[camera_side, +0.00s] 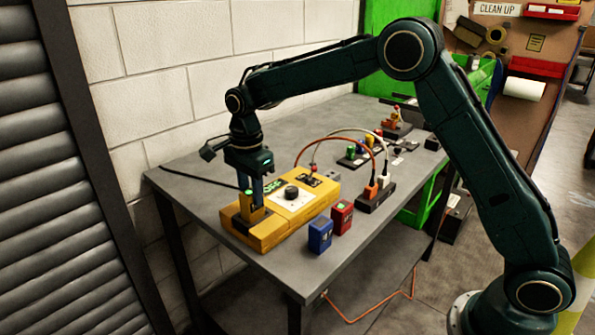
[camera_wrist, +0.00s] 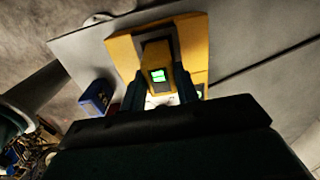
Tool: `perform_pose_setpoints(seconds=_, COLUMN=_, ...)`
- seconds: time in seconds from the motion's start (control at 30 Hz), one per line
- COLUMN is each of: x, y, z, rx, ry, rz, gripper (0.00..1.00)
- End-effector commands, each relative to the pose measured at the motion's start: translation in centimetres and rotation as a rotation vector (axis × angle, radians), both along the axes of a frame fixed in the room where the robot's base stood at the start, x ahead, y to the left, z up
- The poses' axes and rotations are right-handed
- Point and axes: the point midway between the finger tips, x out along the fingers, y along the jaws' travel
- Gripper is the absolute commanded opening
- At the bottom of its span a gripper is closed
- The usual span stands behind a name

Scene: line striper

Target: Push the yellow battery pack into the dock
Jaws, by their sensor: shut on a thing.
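The yellow battery pack (camera_side: 250,209) stands roughly upright at the near left end of the long yellow dock unit (camera_side: 268,236). My gripper (camera_side: 256,190) points down and is shut on the pack. In the wrist view the pack (camera_wrist: 157,56) shows a lit green display between my two dark fingers (camera_wrist: 160,88). The yellow dock body (camera_wrist: 122,48) surrounds it there, with a dark strip beside the pack. The pack's lower end meets the dock opening, and its depth inside cannot be told.
A blue pack (camera_side: 320,236) and a red pack (camera_side: 342,217) stand right of the dock on the grey table (camera_side: 200,192). A dark block with orange and white cables (camera_side: 376,196) stands farther right. A black knob (camera_side: 291,192) rises from the unit. A brick wall is behind.

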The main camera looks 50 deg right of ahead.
Motion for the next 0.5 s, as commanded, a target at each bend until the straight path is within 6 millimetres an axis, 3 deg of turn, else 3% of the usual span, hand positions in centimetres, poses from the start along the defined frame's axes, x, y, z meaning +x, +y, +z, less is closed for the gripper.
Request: perform_pose_setpoints(seconds=0.5, x=0.00, y=0.00, z=-0.91, rx=0.000, ry=0.000, rz=0.000, gripper=0.11)
